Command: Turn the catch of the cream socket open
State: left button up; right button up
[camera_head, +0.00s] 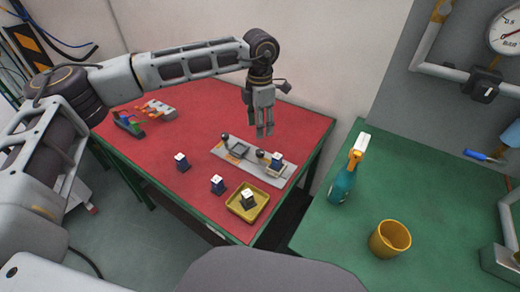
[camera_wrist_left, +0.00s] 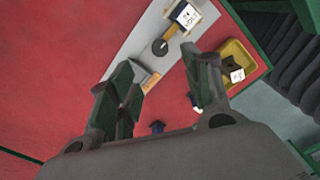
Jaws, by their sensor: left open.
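A light grey plate (camera_head: 231,164) lies on the red table and carries two sockets. The cream socket (camera_head: 275,170) is at its right end, with a dark, white-topped block (camera_head: 277,160) in it. The block, marked as 24 VDC, also shows at the top of the left wrist view (camera_wrist_left: 186,15). A black round knob, seemingly the catch (camera_wrist_left: 160,47), is beside that socket; it also shows in the head view (camera_head: 260,154). My left gripper (camera_head: 264,131) points down above the plate, open and empty, apart from the catch. In the wrist view, its fingers frame the plate (camera_wrist_left: 163,70).
The grey socket (camera_head: 240,149) has its own black knob (camera_head: 224,137). Loose blocks (camera_head: 181,161) (camera_head: 217,184) and a yellow tray (camera_head: 238,210) with a block in it are in front. A green table (camera_head: 430,200) at right bears a teal bottle (camera_head: 342,183) and yellow cup (camera_head: 390,240).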

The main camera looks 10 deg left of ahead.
aim_at(260, 151)
pick_arm(q)
notch_tip(260, 151, down, 10)
jog(key=shift+r, duration=0.1)
jog(key=shift+f, duration=0.65)
jog(key=c, duration=1)
jog(key=shift+c, duration=0.2)
pick_arm(e)
jog(key=shift+w+a+r, duration=0.2)
jog(key=shift+w+a, duration=0.05)
jog(key=shift+a, duration=0.25)
jog(key=shift+w+a+r, duration=0.2)
jog(key=shift+a, duration=0.25)
